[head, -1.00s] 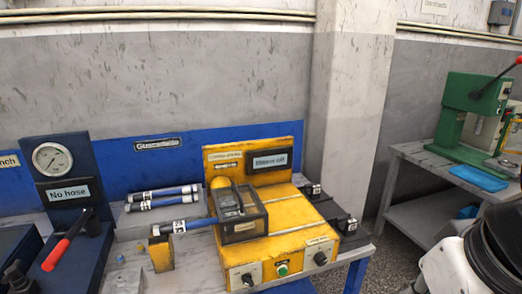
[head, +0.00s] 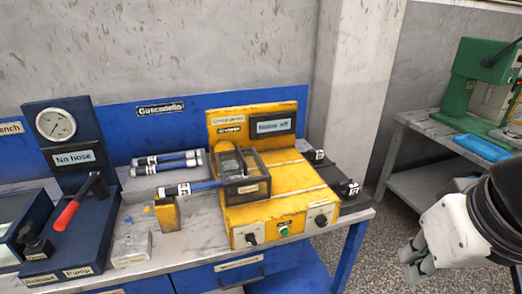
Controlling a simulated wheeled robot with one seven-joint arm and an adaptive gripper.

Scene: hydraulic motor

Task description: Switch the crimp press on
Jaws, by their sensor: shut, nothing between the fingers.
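The yellow crimp press (head: 265,207) stands on the bench in the middle of the head view. Its dark display (head: 272,126) seems to read "Machine off". Its front face has a dark knob (head: 251,239) on the left, a green button (head: 284,231) in the middle and another dark knob (head: 321,220) on the right. The small labels by the knobs are too blurred to read. A blue hose with a metal end (head: 176,190) points into the press's clear-sided guard (head: 246,188). My gripper (head: 408,261) is at the lower right, shut and empty, apart from the press and right of the bench.
A pressure tester (head: 70,160) with a gauge and red-handled lever stands left. Hoses (head: 166,162) and a yellow block (head: 167,214) lie between. Black parts (head: 341,188) sit right of the press. A green machine (head: 480,85) stands on another table. Space before the press's front is clear.

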